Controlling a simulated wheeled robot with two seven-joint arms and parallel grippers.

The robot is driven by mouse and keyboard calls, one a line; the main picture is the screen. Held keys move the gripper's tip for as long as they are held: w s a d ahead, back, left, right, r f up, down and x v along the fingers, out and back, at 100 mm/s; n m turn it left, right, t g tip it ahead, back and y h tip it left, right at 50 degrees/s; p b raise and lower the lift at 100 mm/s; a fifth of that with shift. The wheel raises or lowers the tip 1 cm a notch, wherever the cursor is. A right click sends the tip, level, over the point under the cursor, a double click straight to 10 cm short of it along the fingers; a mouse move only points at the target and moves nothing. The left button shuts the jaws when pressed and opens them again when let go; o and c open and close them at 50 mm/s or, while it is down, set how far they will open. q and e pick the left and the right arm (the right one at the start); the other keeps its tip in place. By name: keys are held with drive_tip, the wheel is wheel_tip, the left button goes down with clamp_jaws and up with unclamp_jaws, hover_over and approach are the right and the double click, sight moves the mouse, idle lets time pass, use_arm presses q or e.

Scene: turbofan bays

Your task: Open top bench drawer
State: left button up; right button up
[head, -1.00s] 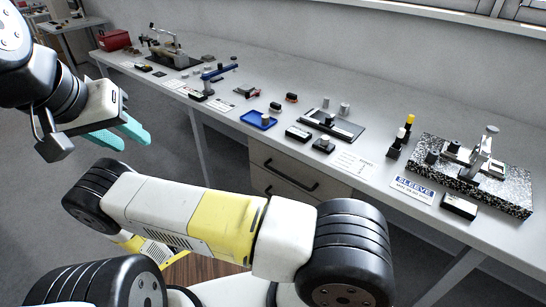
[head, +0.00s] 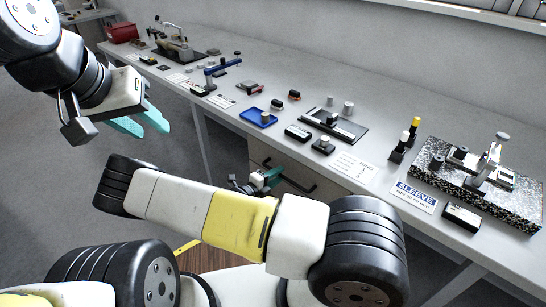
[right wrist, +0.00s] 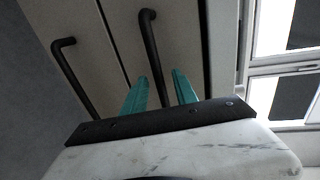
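The top bench drawer (head: 325,188) is a pale front under the bench top with a black bar handle (head: 300,184). It looks closed. My right gripper (head: 273,177) is at the left part of this handle in the head view, partly hidden behind my arm. In the right wrist view its two teal fingers (right wrist: 160,80) are apart, with the top handle (right wrist: 151,45) running between them. I cannot tell whether they touch it. The lower drawer's handle (right wrist: 72,75) is to the left there. My left gripper (head: 145,127) is open and empty, left of the bench.
The bench top (head: 385,130) carries a blue tray (head: 258,117), a granite plate with a fixture (head: 480,180), a red box (head: 122,32) and several small parts. A bench leg (head: 202,140) stands left of the drawers. The floor at left is clear.

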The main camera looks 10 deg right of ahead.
drive_tip(key=shift+x, duration=0.85)
clamp_jaws()
idle(0.8)
